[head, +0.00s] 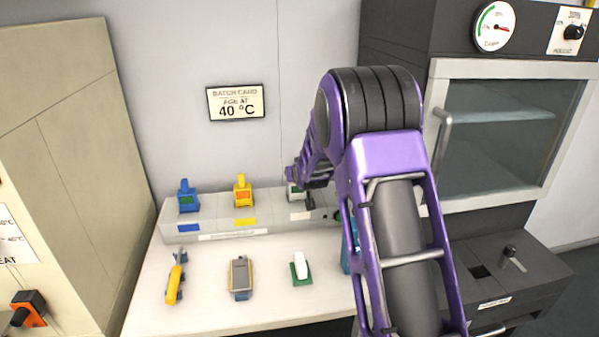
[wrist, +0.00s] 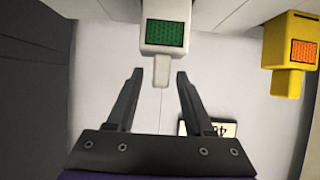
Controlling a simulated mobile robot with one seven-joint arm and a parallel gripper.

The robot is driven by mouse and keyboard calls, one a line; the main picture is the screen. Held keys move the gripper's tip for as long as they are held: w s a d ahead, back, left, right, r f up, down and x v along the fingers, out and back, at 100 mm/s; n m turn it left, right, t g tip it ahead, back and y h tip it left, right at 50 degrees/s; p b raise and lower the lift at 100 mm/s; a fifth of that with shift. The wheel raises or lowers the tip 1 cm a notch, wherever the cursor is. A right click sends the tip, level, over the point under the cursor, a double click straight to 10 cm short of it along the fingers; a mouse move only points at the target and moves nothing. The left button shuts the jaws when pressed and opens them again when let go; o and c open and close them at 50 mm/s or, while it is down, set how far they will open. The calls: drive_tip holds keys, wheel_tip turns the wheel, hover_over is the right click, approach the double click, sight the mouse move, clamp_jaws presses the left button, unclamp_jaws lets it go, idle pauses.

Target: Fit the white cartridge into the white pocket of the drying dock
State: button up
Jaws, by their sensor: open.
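The white cartridge (head: 295,190) with a green patch stands at the right part of the pale drying dock (head: 215,222), above a white label (head: 300,216). My arm partly hides it in the head view, and its lower end and the white pocket cannot be made out. In the wrist view the white cartridge (wrist: 165,12) is ahead, upside down in the picture, its narrow handle between the fingertips with gaps on both sides. My gripper (wrist: 160,73) is open and empty around that handle. In the head view my gripper (head: 310,197) is small and dark beside the cartridge.
A blue cartridge (head: 188,197) and a yellow cartridge (head: 242,191) stand left in the dock. On the bench (head: 205,312) lie a yellow tool (head: 175,280), a grey meter (head: 240,277) and a white item on a green base (head: 299,268). A glass-fronted oven (head: 500,125) is at right.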

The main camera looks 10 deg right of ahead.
drive_tip(key=v, duration=1.2)
